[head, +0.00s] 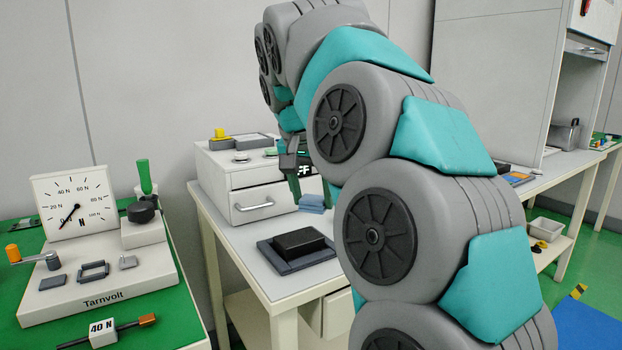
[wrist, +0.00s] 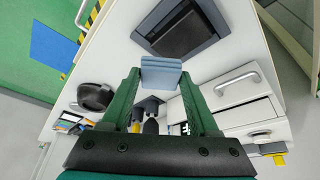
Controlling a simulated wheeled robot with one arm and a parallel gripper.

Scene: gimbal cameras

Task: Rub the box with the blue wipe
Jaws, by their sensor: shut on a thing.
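The black box (head: 299,241) sits on a dark grey tray (head: 277,261) on the white table. In the wrist view the box (wrist: 187,32) is near the top, above the wipe in the picture. The blue wipe (head: 312,203) is a small light-blue folded block. It also shows in the wrist view (wrist: 161,72), between the green fingertips. My gripper (wrist: 160,78) is shut on the wipe and holds it behind the box in the head view, apart from it. My arm hides part of the table to the right.
A white drawer unit (head: 238,178) stands at the back of the table, close to my gripper, with small items on top. At left, a green bench (head: 185,318) carries a "Tarnvolt" gauge panel (head: 74,208). Bare tabletop (head: 240,231) lies around the tray.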

